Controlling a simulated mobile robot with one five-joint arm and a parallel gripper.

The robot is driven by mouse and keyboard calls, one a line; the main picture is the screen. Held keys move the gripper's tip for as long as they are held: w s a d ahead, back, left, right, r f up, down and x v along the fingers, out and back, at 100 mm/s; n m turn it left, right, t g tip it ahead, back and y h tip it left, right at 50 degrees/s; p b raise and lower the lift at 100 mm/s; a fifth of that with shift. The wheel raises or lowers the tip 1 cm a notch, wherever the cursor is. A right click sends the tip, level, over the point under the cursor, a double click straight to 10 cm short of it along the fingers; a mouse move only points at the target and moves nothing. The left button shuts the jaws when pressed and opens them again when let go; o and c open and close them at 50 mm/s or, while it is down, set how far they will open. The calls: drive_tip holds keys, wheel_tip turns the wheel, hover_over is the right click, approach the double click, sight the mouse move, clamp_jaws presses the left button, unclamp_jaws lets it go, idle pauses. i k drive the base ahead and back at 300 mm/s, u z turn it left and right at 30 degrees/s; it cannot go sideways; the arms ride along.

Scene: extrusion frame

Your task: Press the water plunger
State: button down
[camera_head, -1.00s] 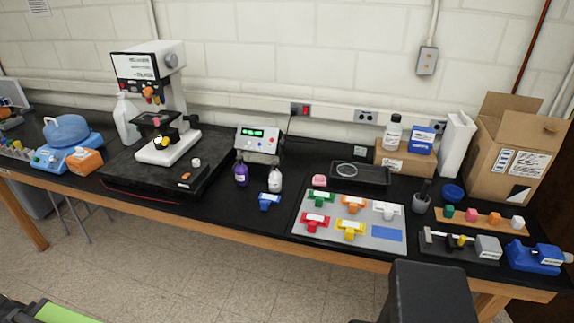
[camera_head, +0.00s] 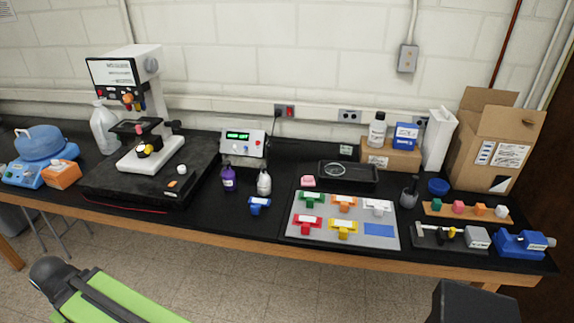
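I cannot tell for sure which thing is the water plunger. A blue body with a light end piece (camera_head: 525,244) sits at the bench's right front corner. Left of it is a dark base carrying a white rod and a grey block (camera_head: 450,237). Behind these, a wooden strip (camera_head: 466,212) holds small green, pink, orange and white pieces. At the far left, a blue jug (camera_head: 38,142) stands on a blue base. The labels are too small to read. My green arm link shows at the lower left, away from the bench things. My gripper's fingers are not visible.
A grey tray (camera_head: 300,232) holds several coloured T-shaped pieces. A microscope-like stand (camera_head: 150,120), a display box (camera_head: 246,146), small bottles and a black tray (camera_head: 348,178) stand behind. An open cardboard box (camera_head: 495,150) is at the right. The floor in front is clear.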

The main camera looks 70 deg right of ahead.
sight(263, 167)
drive_tip(key=z, duration=0.25)
drive_tip(key=i, duration=1)
